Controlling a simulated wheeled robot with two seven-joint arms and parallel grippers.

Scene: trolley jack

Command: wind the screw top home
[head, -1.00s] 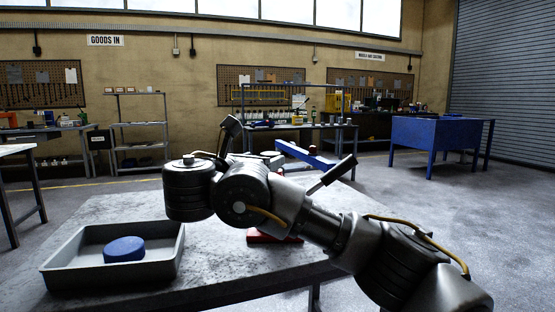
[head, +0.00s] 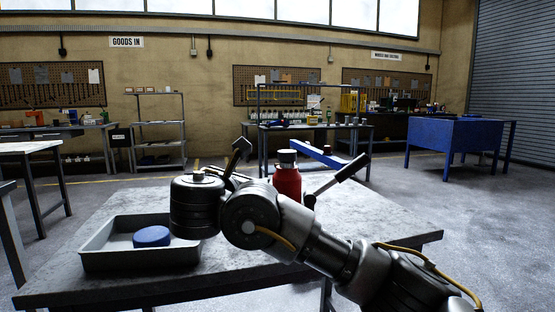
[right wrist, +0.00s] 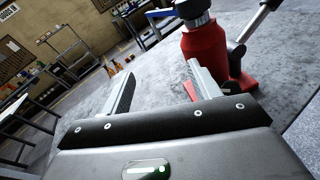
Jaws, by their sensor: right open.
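A red bottle jack (head: 287,183) with a dark collar and grey screw top (head: 287,157) stands on the table behind my right arm. Its base is hidden there. In the right wrist view the jack's red body (right wrist: 205,52) and base (right wrist: 241,86) show at upper right, and its top is cut off by the frame edge. My right gripper (right wrist: 161,72) is open and empty. The jack stands just beyond and to the right of its right finger, and I cannot tell whether they touch. My left gripper is not in view.
A grey tray (head: 97,258) holding a blue disc (head: 152,236) sits at the table's left. The jack's handle (head: 338,181) sticks up to the right with a black grip. The grey table (head: 395,232) is clear at right. A blue bench (head: 455,135) stands farther off.

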